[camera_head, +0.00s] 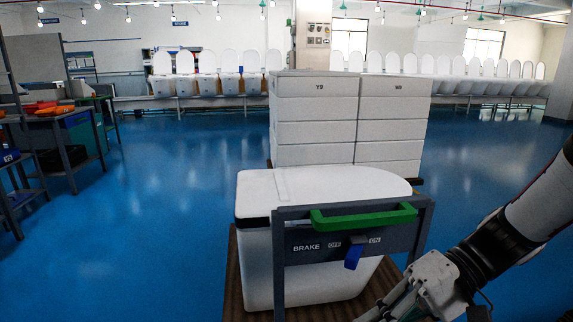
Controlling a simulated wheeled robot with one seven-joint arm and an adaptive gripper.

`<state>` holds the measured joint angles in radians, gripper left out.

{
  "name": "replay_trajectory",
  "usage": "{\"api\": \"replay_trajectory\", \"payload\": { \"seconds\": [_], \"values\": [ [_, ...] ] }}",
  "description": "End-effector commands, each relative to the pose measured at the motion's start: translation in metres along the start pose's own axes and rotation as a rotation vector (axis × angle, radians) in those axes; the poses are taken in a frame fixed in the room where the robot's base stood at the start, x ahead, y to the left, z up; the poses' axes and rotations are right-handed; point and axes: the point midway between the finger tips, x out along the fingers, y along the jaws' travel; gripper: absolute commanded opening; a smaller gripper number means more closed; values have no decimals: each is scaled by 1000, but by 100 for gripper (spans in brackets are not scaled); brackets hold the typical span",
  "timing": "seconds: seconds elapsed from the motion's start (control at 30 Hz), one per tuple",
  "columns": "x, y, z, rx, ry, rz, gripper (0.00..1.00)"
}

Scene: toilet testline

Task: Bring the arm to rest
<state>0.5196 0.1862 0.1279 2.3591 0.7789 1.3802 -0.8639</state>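My arm (499,241) reaches in from the right edge and slopes down to the left. My gripper (398,303) is at the bottom of the picture, right of centre, just in front of the cart and below its right end. Its fingers are partly cut off by the lower edge, so I cannot tell whether they are open. No object shows in it. A cart (290,241) with a green handle (362,217) and a blue brake lever (354,253) stands close ahead. The lever points down, between the OFF and ON labels.
A white toilet unit (262,266) rests on the cart. Stacked white boxes (316,107) stand behind it. Shelves and a workbench (62,112) with orange parts are at the left. Rows of toilets (205,84) line the back. The blue floor (165,220) is clear left of the cart.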

Motion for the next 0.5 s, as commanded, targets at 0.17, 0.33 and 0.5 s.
{"api": "replay_trajectory", "payload": {
  "seconds": [0.17, 0.33, 0.5],
  "values": [
    [3, -14, 49, -6, -69, 237, 0],
    [-1, -16, 92, -3, -75, 460, 0],
    [-13, -12, 128, -9, -22, 669, 0]
  ]
}}
